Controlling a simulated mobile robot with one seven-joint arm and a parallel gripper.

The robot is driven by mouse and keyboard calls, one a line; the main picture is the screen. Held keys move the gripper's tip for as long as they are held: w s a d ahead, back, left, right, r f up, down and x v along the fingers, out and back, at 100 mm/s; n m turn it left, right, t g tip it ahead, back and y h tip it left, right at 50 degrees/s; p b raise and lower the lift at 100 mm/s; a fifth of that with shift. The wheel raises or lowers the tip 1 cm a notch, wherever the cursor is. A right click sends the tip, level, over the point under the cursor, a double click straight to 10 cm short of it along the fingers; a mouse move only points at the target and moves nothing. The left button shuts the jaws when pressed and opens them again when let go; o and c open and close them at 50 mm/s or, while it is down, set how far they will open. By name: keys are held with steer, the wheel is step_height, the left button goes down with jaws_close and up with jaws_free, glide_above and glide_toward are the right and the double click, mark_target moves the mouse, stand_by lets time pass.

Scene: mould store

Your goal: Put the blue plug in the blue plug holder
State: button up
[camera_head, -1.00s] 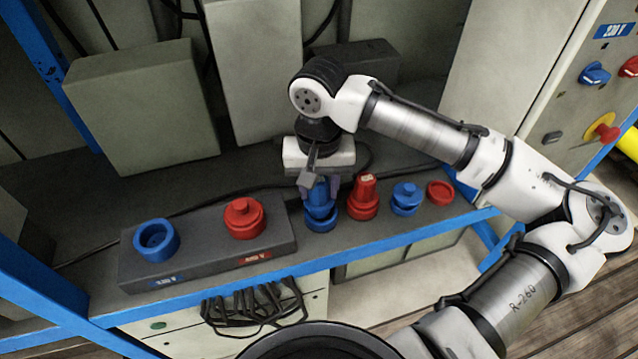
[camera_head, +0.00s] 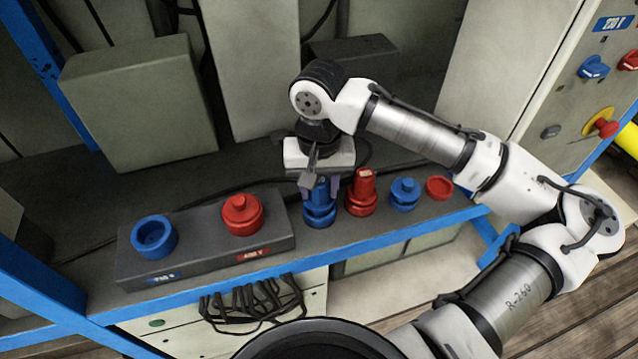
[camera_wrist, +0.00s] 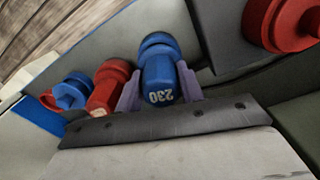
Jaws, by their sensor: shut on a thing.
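A blue plug (camera_head: 319,208) stands upright on the shelf, just right of the dark holder block. It also shows in the wrist view (camera_wrist: 159,72), marked 230. My gripper (camera_head: 320,187) is shut on its upper part, one finger on each side; its fingers also show in the wrist view (camera_wrist: 160,88). The blue plug holder (camera_head: 155,238) is a round, empty blue socket at the left of the block. A red socket (camera_head: 242,215), also in the wrist view (camera_wrist: 287,22), sits at the block's right end with a red piece in it.
A red plug (camera_head: 361,192) stands close to the right of the held plug. Beyond it are a smaller blue piece (camera_head: 404,194) and a red ring (camera_head: 439,188). Grey boxes (camera_head: 138,105) stand behind. Black cables (camera_head: 250,305) hang below the blue shelf edge (camera_head: 385,236).

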steer(key=shift+f, duration=0.7)
steer(key=o, duration=1.7)
steer(key=shift+o, duration=0.2)
steer(key=shift+r, duration=0.1)
step_height(320, 180, up, 8)
steer(key=p, duration=0.7)
steer(key=shift+f, duration=0.25)
steer(key=shift+f, duration=0.1)
